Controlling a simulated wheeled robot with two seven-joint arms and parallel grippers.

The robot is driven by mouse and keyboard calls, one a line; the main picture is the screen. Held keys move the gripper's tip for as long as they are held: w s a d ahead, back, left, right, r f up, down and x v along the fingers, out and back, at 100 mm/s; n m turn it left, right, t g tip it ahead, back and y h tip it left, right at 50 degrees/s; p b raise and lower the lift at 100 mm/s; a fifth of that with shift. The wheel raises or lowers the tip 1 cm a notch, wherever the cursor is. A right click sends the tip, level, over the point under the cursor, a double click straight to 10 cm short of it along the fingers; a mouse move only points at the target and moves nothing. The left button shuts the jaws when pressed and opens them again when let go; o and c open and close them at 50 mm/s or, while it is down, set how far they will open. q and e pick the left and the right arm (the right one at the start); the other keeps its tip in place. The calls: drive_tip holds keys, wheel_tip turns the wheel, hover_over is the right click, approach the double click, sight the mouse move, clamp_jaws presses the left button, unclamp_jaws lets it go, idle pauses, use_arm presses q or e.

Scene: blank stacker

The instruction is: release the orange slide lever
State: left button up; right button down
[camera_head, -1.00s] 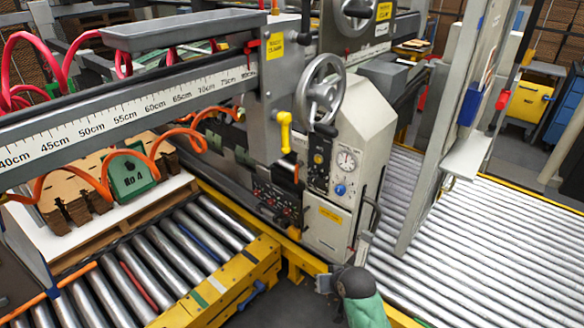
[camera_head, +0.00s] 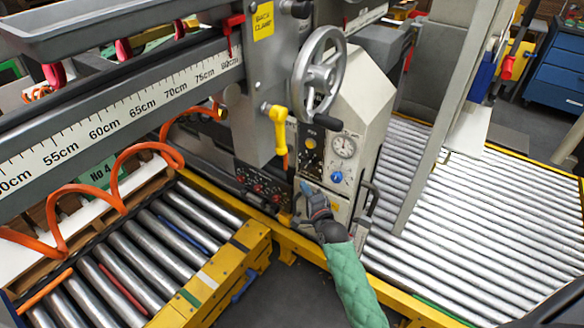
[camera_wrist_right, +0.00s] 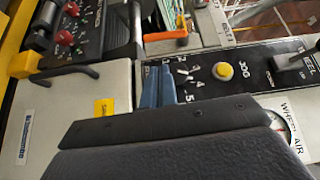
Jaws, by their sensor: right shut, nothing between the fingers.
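The orange slide lever (camera_wrist_right: 166,37) shows in the right wrist view as a short orange bar at the edge of the control panel, beyond my fingertips. In the head view a small orange piece (camera_head: 285,160) shows just below the yellow handle; I cannot tell if it is the same lever. My right gripper (camera_head: 306,188) is in front of the machine's panel, below and to the right of that orange piece. Its blue fingers (camera_wrist_right: 158,86) are shut together and empty, with a gap to the orange lever in the picture. My left gripper is not in view.
A yellow handle (camera_head: 277,125) and a handwheel (camera_head: 319,72) stick out above the panel. The panel carries a yellow jog button (camera_wrist_right: 222,70), a blue knob (camera_head: 336,177) and a gauge (camera_head: 343,146). A red-knobbed panel (camera_head: 262,186) lies left. Roller conveyors flank the machine.

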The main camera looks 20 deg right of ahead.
sight(287, 158)
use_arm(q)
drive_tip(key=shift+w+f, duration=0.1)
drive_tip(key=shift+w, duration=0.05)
use_arm(e)
drive_tip(key=shift+w+f+m, duration=0.1)
drive_tip(key=shift+w+m, duration=0.05)
drive_tip(key=shift+m, duration=0.25)
